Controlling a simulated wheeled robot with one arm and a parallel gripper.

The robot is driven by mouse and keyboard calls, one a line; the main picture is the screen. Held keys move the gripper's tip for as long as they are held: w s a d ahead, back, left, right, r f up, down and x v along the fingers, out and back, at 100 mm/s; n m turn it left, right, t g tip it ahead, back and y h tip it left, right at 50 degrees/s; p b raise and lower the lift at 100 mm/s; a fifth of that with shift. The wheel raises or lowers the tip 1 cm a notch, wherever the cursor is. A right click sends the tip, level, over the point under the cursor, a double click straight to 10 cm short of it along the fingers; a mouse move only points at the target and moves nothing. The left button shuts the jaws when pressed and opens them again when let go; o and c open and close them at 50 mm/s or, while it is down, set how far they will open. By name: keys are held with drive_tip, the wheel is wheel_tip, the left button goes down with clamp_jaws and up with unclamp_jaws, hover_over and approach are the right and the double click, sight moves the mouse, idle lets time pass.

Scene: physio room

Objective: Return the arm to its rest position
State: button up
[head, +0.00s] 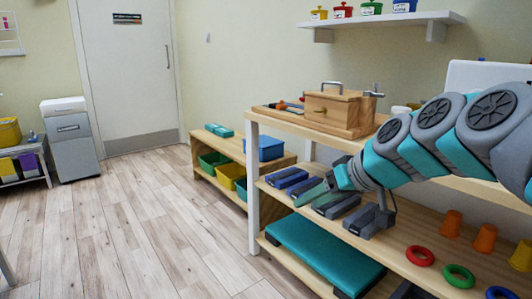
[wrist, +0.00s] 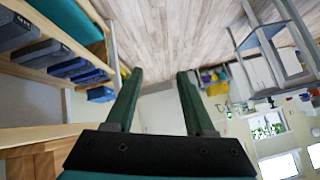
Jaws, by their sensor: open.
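My teal and grey arm reaches in from the right in the head view, over the shelf unit. My gripper (head: 313,193) is at its far end, in front of the row of dark blue and grey blocks on the middle shelf. In the wrist view my gripper (wrist: 160,73) shows two dark green fingers spread apart, with nothing between them. Whether the fingers touch any block cannot be told from the head view.
The wooden shelf unit (head: 253,195) holds a wooden box (head: 338,108) on top, orange cones (head: 485,238) and rings (head: 420,256). A teal mat (head: 322,254) lies on its lower shelf. A low bench (head: 201,147) stands behind. The wooden floor (head: 130,225) at left is clear.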

drive_tip(key=s+a+f+m+g+h+p, duration=0.1)
drive_tip(key=s+f+m+g+h+p, duration=0.3)
drive_tip(key=s+f, duration=0.9)
drive_tip(key=s+d+f+g+h, duration=0.1)
drive_tip(key=s+d+f+g, duration=0.1)
drive_tip(key=s, duration=0.6)
drive_tip(key=s+d+f+g+h, duration=0.1)
drive_tip(key=s+d+f+g, duration=0.1)
drive_tip(key=s, duration=0.7)
drive_tip(key=shift+s+d+f+h, duration=0.25)
drive_tip(key=shift+d+f, duration=0.25)
drive_tip(key=shift+d, duration=0.65)
